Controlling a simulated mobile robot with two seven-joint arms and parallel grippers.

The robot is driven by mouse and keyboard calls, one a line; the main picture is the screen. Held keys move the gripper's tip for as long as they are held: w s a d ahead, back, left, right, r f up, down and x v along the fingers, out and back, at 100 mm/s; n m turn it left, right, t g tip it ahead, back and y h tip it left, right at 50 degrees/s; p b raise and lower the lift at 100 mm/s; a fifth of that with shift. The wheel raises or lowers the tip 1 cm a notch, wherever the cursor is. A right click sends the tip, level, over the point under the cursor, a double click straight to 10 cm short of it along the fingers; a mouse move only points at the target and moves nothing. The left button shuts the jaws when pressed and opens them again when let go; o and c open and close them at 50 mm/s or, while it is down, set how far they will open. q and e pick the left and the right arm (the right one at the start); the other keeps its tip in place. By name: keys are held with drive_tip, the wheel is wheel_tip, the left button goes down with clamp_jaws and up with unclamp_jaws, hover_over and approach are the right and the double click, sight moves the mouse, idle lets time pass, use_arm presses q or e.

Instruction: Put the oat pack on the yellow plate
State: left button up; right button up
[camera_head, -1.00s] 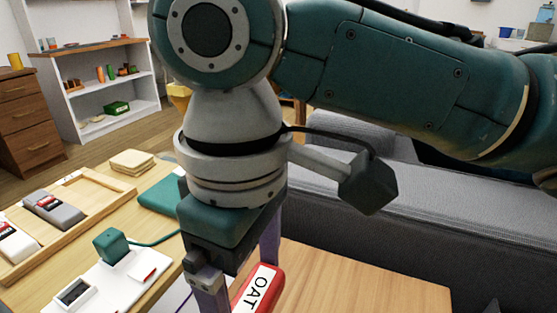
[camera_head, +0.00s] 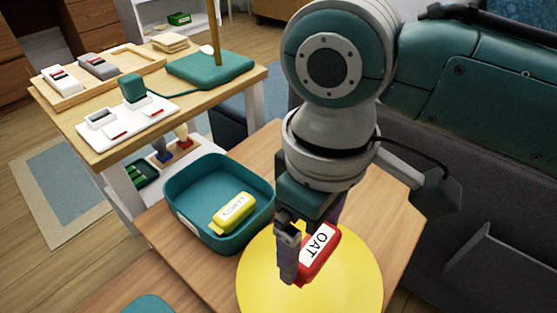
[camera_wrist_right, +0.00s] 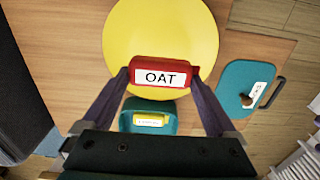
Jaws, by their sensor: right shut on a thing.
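The oat pack (camera_head: 318,254) is red with a white label reading OAT. My right gripper (camera_head: 303,262) is shut on it, and it shows between the two fingers in the right wrist view (camera_wrist_right: 160,75). The yellow plate (camera_head: 345,290) lies flat on the wooden table, and its round face also shows in the right wrist view (camera_wrist_right: 160,28). The pack is over the plate in both views; in the wrist view it overlaps the plate's near part. I cannot tell whether it touches the plate. My left gripper is not in view.
A teal bin (camera_head: 190,215) holding a yellow lemon pack (camera_head: 233,213) stands left of the plate, close to it. A higher side table (camera_head: 185,97) with a wooden tray (camera_head: 62,92) is at the back left. A grey sofa (camera_head: 470,190) is on the right.

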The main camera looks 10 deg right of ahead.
sight(312, 242)
wheel_tip(312, 242, down, 3)
drive_tip(key=shift+f+b, duration=0.2)
drive_tip(key=shift+b, duration=0.3)
wheel_tip(312, 242, down, 4)
drive_tip(key=shift+f+b, duration=0.1)
drive_tip(key=shift+b, duration=1.1)
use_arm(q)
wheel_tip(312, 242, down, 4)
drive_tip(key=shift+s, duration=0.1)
use_arm(e)
drive_tip(key=o, duration=1)
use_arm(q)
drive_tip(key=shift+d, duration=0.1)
